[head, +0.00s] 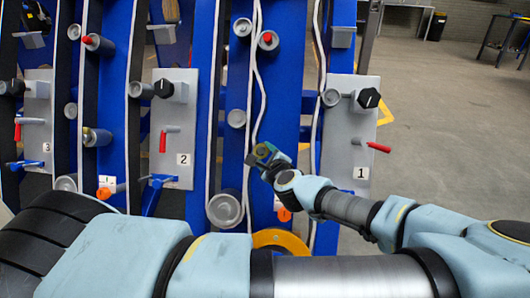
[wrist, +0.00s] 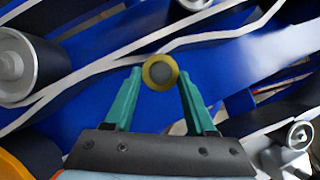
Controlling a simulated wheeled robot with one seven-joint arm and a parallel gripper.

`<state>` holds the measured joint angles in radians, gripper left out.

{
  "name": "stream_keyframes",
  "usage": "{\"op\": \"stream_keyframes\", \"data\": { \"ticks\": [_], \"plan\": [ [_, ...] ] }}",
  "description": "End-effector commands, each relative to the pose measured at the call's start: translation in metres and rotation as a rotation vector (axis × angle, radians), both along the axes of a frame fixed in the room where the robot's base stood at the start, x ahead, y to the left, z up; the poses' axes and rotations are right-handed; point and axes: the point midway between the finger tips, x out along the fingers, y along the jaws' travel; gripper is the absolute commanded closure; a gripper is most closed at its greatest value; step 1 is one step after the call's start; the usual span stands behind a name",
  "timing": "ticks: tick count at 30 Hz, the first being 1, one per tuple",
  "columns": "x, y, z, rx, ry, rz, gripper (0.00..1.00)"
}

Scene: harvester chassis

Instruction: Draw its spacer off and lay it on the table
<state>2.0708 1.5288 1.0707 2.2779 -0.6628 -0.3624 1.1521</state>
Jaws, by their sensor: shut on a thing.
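My gripper (head: 262,155) is in front of the blue chassis, between plates 2 and 1. In the wrist view its two green fingers (wrist: 160,82) are closed on a small yellow ring (wrist: 147,75), which I take for the spacer. A grey round centre shows inside the ring; I cannot tell whether a pin still runs through it. In the head view the gripper hides most of the ring.
Grey plates numbered 1 (head: 366,128), 2 (head: 168,118) and 3 (head: 38,120) carry black knobs and red handles. Grey rollers and white cables run close around my gripper. Tables (head: 508,38) stand at the back right, beyond open floor (head: 450,120).

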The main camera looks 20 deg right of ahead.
Motion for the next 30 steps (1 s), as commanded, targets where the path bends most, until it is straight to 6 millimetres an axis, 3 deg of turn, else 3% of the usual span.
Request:
{"op": "stream_keyframes", "data": {
  "ticks": [30],
  "plan": [
    [-0.034, 0.019, 0.023, 0.0, 0.0, 0.0, 1.0]
  ]
}}
